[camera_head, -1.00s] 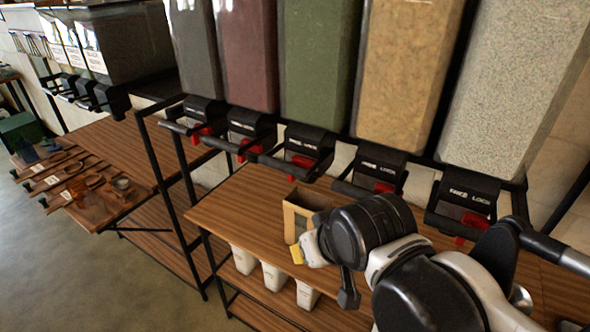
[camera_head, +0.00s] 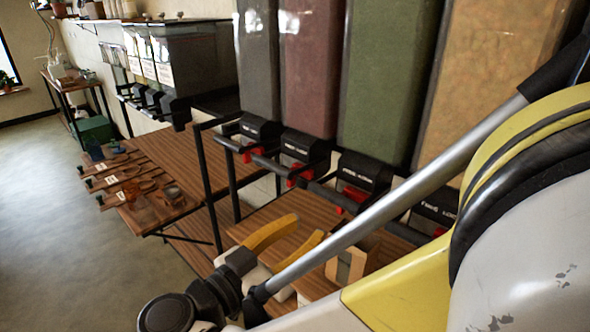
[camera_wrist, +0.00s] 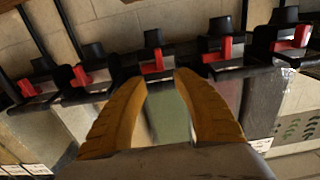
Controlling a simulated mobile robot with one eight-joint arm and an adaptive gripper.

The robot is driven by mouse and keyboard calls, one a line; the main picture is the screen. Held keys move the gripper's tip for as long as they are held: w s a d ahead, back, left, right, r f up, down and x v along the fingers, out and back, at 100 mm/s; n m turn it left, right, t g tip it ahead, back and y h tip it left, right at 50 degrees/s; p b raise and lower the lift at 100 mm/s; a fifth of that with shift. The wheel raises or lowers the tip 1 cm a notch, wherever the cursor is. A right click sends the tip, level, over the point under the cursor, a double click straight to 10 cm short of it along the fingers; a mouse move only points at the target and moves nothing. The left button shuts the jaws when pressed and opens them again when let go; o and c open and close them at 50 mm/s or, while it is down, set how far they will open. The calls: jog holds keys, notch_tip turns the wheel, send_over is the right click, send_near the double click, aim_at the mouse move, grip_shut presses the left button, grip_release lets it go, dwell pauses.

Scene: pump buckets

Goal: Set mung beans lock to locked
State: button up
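The green-filled bin (camera_head: 390,80), which I take for the mung beans by its colour, stands among several tall bins. Its black dispenser (camera_head: 364,176) has a red lever (camera_head: 352,199) on the front. My gripper (camera_head: 309,227) has yellow fingers spread apart and empty, in front of and below the dispensers. In the wrist view, the open fingers (camera_wrist: 160,78) point at the middle dispenser, and its red lever (camera_wrist: 152,62) shows just beyond the tips, apart from them. The lock lettering is too small to read, so I cannot tell the lock's setting.
Neighbouring dispensers with red levers stand close on both sides, such as the dark red bin's dispenser (camera_head: 305,148). A small wooden box (camera_head: 352,262) stands on the shelf behind my arm. A side table (camera_head: 180,160) is at the left, with open floor beyond it.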

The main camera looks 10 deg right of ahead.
jog(key=b+x, duration=0.2)
jog(key=x, duration=0.8)
jog(key=shift+w+d, duration=0.15)
jog(key=shift+d, duration=0.1)
jog(key=shift+c, duration=0.5)
grip_shut()
